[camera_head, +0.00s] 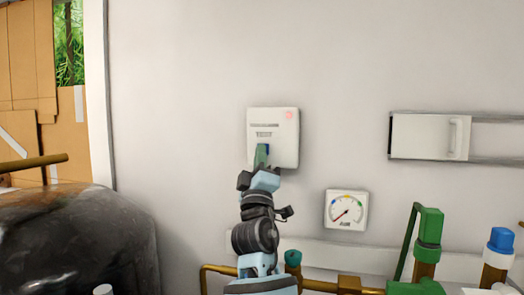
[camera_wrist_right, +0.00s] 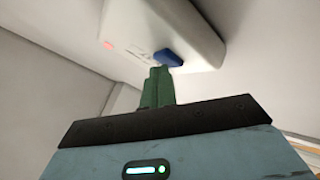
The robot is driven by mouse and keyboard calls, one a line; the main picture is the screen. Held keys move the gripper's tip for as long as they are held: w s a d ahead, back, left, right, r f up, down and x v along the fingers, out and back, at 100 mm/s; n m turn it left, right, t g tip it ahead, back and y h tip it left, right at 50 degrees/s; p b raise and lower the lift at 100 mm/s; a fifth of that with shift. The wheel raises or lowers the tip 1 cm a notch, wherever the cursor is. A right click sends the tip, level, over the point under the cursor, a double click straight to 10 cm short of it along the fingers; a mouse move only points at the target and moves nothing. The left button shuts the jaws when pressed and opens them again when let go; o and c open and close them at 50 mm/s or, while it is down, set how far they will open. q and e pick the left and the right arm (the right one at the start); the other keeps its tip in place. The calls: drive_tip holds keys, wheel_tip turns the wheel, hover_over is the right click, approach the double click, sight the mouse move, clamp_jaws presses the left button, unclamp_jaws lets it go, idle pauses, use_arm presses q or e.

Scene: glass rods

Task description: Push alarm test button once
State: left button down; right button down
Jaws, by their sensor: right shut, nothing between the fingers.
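The alarm box (camera_head: 286,140) is a white unit on the wall with the word TEST and a lit red light near its upper right. Its blue test button (camera_head: 266,149) is on the lower front, partly hidden by my right gripper (camera_head: 261,156). In the right wrist view the alarm box (camera_wrist_right: 185,25) is overhead and its blue button (camera_wrist_right: 168,57) sticks out. The green fingers of my right gripper (camera_wrist_right: 158,86) are shut and empty, with their tips right at the button. I cannot tell if they touch it. My left gripper is not in view.
A white sliding panel (camera_head: 429,137) is further right. Brass pipes with a green valve (camera_head: 430,226) and a blue-capped one (camera_head: 500,241) run below. A dark tank (camera_head: 75,240) stands at left.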

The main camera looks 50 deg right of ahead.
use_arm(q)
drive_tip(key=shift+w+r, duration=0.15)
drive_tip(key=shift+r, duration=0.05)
use_arm(e)
drive_tip(key=shift+s+a, duration=0.35)
drive_tip(key=shift+a, duration=0.35)
use_arm(q)
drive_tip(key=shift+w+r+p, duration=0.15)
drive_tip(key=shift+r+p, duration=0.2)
drive_tip(key=shift+p, duration=0.05)
use_arm(e)
drive_tip(key=shift+s+a, duration=0.4)
drive_tip(key=shift+a, duration=0.35)
drive_tip(key=shift+s+a, duration=0.35)
drive_tip(key=shift+a, duration=0.4)
drive_tip(key=shift+s+a, duration=0.4)
drive_tip(key=shift+a, duration=0.35)
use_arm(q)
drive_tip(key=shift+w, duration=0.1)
